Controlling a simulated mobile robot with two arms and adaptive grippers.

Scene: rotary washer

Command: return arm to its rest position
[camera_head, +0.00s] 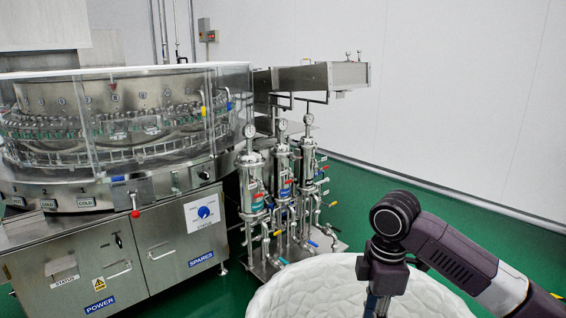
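My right arm (455,255) comes in from the lower right. It is dark with a light band, and bends at a round wrist joint (396,213). From there a dark end part (388,276), which looks like the top of my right gripper, points down. The bottom edge of the picture cuts it off. I cannot see both fingertips, whether they are open or shut, or anything held. My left arm and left gripper are not in view.
A steel rotary washer (120,125) with clear guards stands at left above steel cabinets (110,260). Several filter housings with gauges (283,185) stand right of it. A white rounded surface lies below my wrist; I cannot tell what it is. Green floor (345,200) is open near the plain wall.

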